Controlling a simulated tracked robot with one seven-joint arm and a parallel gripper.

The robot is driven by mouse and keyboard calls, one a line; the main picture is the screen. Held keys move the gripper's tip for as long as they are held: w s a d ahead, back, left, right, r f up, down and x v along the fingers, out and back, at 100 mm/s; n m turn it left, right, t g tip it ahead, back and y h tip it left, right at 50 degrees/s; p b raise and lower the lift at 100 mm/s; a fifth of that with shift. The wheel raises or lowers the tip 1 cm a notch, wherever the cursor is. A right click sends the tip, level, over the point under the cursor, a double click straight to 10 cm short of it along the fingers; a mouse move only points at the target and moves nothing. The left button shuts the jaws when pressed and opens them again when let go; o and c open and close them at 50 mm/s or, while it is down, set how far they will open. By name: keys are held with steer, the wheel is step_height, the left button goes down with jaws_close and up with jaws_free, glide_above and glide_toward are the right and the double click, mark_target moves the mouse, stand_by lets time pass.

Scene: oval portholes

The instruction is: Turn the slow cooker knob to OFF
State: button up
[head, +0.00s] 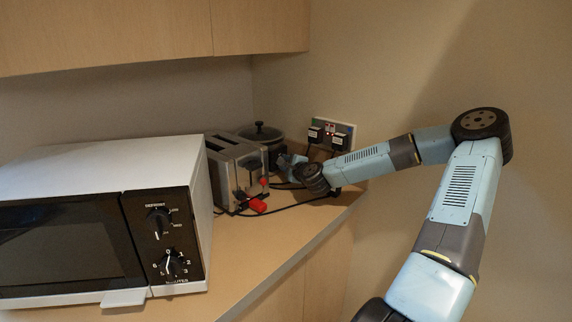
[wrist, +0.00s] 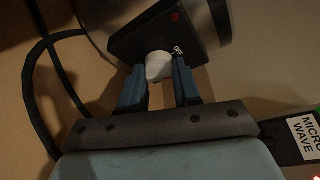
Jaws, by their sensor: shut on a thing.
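The slow cooker (head: 263,132), dark with a glass lid, stands in the back corner of the counter, partly hidden by the toaster. In the wrist view its black control housing (wrist: 130,42) carries a white knob (wrist: 158,66), the word OFF just right of the knob, and a red mark above. My gripper (wrist: 158,82) has its two blue fingers on either side of the knob, shut on it. Which way the knob points is hard to tell. In the head view my gripper (head: 288,162) reaches the cooker's front, and the knob is hidden there.
A toaster (head: 235,168) with red parts stands left of my gripper, and a white microwave (head: 105,225) further left. Wall sockets with plugs (head: 330,135) are behind my wrist. Black cables (wrist: 42,100) run beside the gripper. A MICROWAVE label (wrist: 312,135) is at right.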

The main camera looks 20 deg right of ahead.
steer(key=shift+s+f+n+t, duration=0.1)
steer(key=shift+n+t, duration=0.15)
steer(key=shift+n, duration=0.4)
steer(key=shift+w+f+n+t, duration=0.15)
steer(key=shift+n+t, duration=0.15)
steer(key=shift+n, duration=0.3)
steer(key=shift+s+f+n+t, duration=0.15)
steer(key=shift+n+t, duration=0.1)
steer(key=shift+n, duration=0.4)
steer(key=o, duration=0.8)
steer(key=shift+o, duration=1.3)
steer(key=shift+r, duration=0.15)
steer(key=s, duration=0.4)
steer(key=s+d, duration=0.1)
steer(key=s, duration=0.8)
steer(key=shift+s+d, duration=0.25)
steer(key=shift+d, duration=0.15)
steer(key=shift+s, duration=0.15)
